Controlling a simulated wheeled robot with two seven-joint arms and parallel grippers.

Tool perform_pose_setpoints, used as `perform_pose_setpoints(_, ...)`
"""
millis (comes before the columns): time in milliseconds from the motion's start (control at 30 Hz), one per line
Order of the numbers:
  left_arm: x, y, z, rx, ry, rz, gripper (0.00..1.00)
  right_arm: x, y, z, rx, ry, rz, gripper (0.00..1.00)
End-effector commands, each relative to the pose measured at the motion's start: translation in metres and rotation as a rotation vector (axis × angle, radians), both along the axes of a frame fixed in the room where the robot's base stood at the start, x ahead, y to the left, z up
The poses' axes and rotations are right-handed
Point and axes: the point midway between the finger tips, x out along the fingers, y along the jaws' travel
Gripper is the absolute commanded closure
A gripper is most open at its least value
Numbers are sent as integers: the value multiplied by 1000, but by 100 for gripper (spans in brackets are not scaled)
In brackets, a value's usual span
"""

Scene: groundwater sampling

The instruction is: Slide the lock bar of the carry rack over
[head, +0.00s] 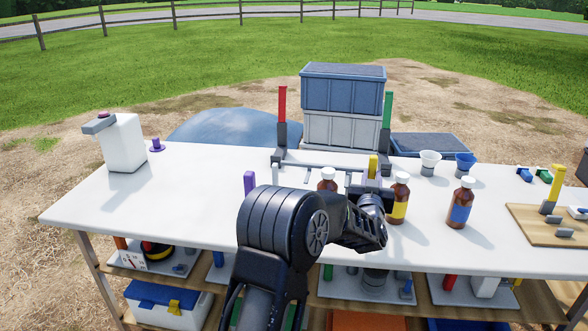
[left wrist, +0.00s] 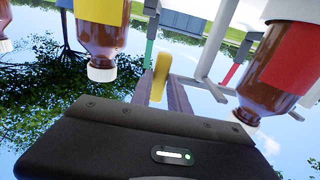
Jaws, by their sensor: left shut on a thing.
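My right gripper is not in view.
Brown bottles stand close to my left gripper: one with a yellow label (head: 399,206) on its right, one (head: 327,181) on its left. A blue-labelled bottle (head: 460,212) and two funnels (head: 429,161) are farther right. A purple handle (head: 250,183) stands left.

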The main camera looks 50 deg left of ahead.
Motion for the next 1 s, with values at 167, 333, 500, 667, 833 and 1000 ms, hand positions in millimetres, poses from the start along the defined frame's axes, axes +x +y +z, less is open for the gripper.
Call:
perform_pose_setpoints(167,3,-5,0,-1,0,-1,100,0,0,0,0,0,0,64)
perform_pose_setpoints(333,7,-9,0,1,1,0,100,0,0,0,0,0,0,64)
perform_pose_setpoints(500,6,-9,0,1,1,0,100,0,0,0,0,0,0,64)
perform_pose_setpoints(667,11,-16,0,-1,0,-1,100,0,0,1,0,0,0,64)
perform_pose_setpoints(833,12,-18,0,-1,1,0,100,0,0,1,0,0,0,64)
perform_pose_setpoints(1000,12,-18,0,-1,1,0,73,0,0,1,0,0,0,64)
